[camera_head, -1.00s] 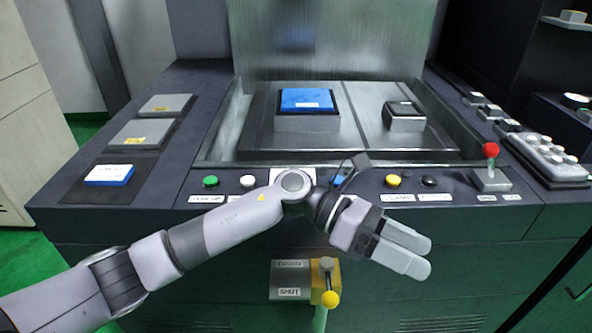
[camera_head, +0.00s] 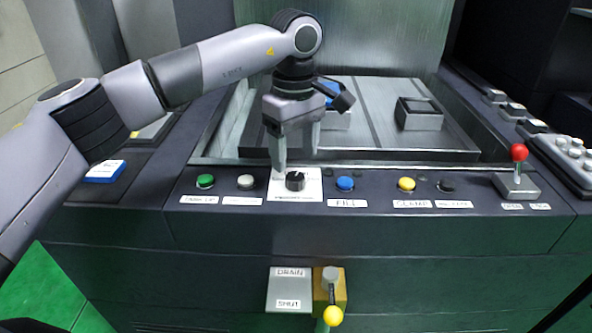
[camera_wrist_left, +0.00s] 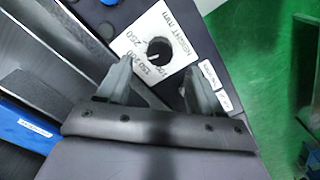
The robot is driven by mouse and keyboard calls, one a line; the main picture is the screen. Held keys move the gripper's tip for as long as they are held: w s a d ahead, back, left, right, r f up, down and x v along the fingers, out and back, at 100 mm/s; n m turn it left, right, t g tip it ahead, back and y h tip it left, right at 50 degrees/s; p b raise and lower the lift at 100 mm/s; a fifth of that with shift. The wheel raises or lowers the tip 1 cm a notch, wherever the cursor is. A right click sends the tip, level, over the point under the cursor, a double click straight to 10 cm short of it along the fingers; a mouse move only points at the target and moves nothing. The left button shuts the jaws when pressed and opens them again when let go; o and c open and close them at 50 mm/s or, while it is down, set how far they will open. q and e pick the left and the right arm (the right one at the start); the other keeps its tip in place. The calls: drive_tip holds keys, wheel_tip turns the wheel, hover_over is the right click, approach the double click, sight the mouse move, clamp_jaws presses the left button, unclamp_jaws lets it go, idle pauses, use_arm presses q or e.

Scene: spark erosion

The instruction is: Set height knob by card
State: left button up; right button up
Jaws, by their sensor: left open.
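The height knob (camera_head: 295,181) is a round black knob on a white plate on the machine's front panel. In the wrist view the knob (camera_wrist_left: 159,49) has a pale pointer mark, and its plate (camera_wrist_left: 177,25) reads HEIGHT MM with numbers including 200 and 250. I cannot tell its exact setting. My left gripper (camera_head: 296,160) points down, open and empty, just above and behind the knob. In the wrist view its fingers (camera_wrist_left: 156,70) are spread, with the knob beyond and between them. I cannot make out a setting card for certain. My right gripper is out of view.
Green (camera_head: 205,181), white (camera_head: 246,183), blue (camera_head: 345,184) and yellow (camera_head: 406,185) buttons line the panel beside the knob. A red-topped lever (camera_head: 519,153) stands at right.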

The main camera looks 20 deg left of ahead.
sight(295, 176)
use_arm(q)
wheel_tip(295, 176, down, 5)
drive_tip(key=shift+f, duration=0.1)
idle(0.3)
drive_tip(key=c, duration=1.1)
